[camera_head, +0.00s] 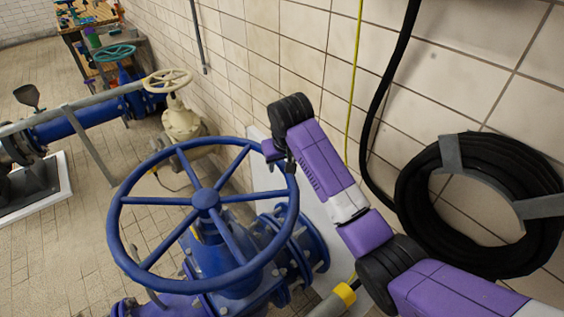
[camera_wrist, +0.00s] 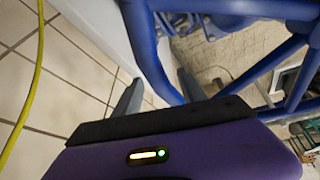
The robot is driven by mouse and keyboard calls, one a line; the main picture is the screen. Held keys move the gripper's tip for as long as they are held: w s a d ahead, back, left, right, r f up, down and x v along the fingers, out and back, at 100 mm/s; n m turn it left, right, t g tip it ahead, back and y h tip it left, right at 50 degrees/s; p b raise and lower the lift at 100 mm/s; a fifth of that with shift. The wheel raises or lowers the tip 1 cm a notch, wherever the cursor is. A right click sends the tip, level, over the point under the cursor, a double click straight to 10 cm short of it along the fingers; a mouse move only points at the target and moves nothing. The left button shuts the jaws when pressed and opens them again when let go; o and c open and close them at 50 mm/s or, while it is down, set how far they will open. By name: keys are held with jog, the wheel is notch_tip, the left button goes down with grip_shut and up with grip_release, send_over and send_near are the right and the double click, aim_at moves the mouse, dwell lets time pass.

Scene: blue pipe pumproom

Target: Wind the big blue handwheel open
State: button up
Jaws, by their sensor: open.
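The big blue handwheel (camera_head: 206,199) fills the lower left of the head view, its spokes running from a hub to a round rim. It sits on a blue valve body (camera_head: 235,275). My gripper (camera_head: 277,152) is at the rim's upper right side. In the wrist view the handwheel's rim (camera_wrist: 143,45) passes between the two grey fingers of my gripper (camera_wrist: 159,80). The fingers stand apart, one on each side of the rim. I cannot tell whether either finger touches it, and the lower finger parts are hidden by the purple gripper body.
A tiled wall with a coiled black hose (camera_head: 425,200) stands close on the right. A cream handwheel (camera_head: 168,80) and a teal handwheel (camera_head: 115,53) are farther back. A grey rail (camera_head: 75,108) runs on the left. Open floor (camera_head: 75,230) lies left of the wheel.

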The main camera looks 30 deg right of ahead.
jog(key=shift+c, duration=0.4)
grip_shut()
dwell(0.9)
